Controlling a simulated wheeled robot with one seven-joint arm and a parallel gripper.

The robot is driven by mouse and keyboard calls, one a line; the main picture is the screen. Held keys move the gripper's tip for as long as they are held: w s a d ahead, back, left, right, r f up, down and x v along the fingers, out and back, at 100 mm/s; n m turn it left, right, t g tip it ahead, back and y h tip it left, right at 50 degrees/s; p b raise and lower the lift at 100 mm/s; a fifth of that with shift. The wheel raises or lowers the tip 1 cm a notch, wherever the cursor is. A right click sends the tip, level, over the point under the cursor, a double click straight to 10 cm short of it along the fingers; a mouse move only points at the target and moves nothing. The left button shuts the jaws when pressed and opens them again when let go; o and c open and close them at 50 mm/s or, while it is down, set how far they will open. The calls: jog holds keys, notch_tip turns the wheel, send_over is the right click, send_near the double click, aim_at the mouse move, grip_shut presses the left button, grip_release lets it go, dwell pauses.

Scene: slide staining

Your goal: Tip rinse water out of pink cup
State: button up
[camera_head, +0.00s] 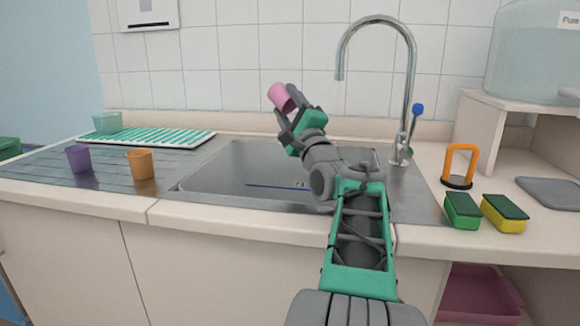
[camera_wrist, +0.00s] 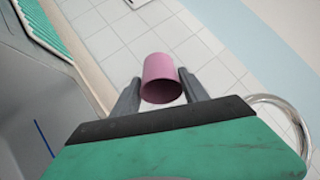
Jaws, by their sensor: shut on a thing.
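The pink cup (camera_head: 279,95) is held above the sink, near its back left part, in the head view. It looks tilted there. In the wrist view the pink cup (camera_wrist: 161,76) sits between the two grey fingers, and its dark open mouth faces the wrist. My gripper (camera_head: 283,103) is shut on the cup, with a finger on either side of it; it also shows in the wrist view (camera_wrist: 158,90). The sink basin (camera_head: 235,178) lies below. I cannot see any water in the cup or falling from it.
A purple cup (camera_head: 79,159) and an orange cup (camera_head: 140,164) stand on the drainboard at left. A pale green cup (camera_head: 107,123) stands by a striped mat (camera_head: 160,138). The tall faucet (camera_head: 412,75) rises right of my gripper. Two sponges (camera_head: 462,211) lie at right.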

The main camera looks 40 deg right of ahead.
jog(key=shift+s+r+m+t+h+p, duration=0.15)
jog(key=shift+r+m+t+h+p, duration=0.2)
jog(key=shift+r+m+h, duration=0.5)
jog(key=shift+s+r+m+t+h+p, duration=0.15)
jog(key=shift+r+m+t+h+p, duration=0.3)
jog(key=shift+r, duration=0.85)
jog(key=shift+s+r+m+t+h+p, duration=0.15)
jog(key=shift+r+m+t+h+p, duration=0.15)
jog(key=shift+r+m+h, duration=0.55)
jog(key=shift+s+r+h, duration=0.1)
jog(key=shift+r+h, duration=0.1)
jog(key=shift+h, duration=0.05)
dwell(0.6)
dwell(0.6)
